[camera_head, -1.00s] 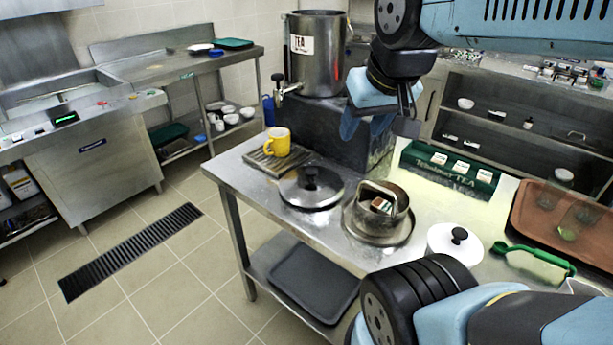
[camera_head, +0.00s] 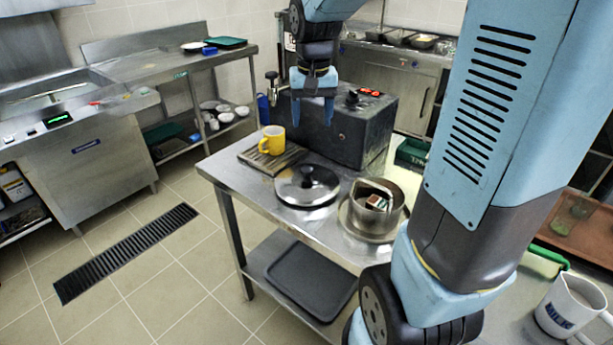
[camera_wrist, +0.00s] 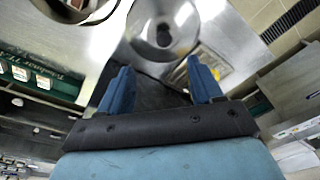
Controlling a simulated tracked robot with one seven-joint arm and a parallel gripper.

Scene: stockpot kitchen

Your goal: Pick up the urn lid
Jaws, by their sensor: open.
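The urn lid (camera_head: 307,188) is a round shiny metal disc with a black knob, lying flat on the steel table. It also shows at the top of the wrist view (camera_wrist: 160,22), knob towards me. My gripper (camera_head: 314,112) is open and empty, with blue fingers pointing down. It hangs above the dark box (camera_head: 350,125), higher than the lid and apart from it. In the wrist view my open fingers (camera_wrist: 160,88) point towards the lid's side. The tea urn is mostly hidden behind my arm; its tap (camera_head: 271,82) shows at the left.
A yellow mug (camera_head: 272,140) stands on a slatted drip tray (camera_head: 262,163) left of the lid. A metal pot (camera_head: 378,198) stands right of the lid. A white mug (camera_head: 572,308) is at the lower right. My arm hides much of the table's right side.

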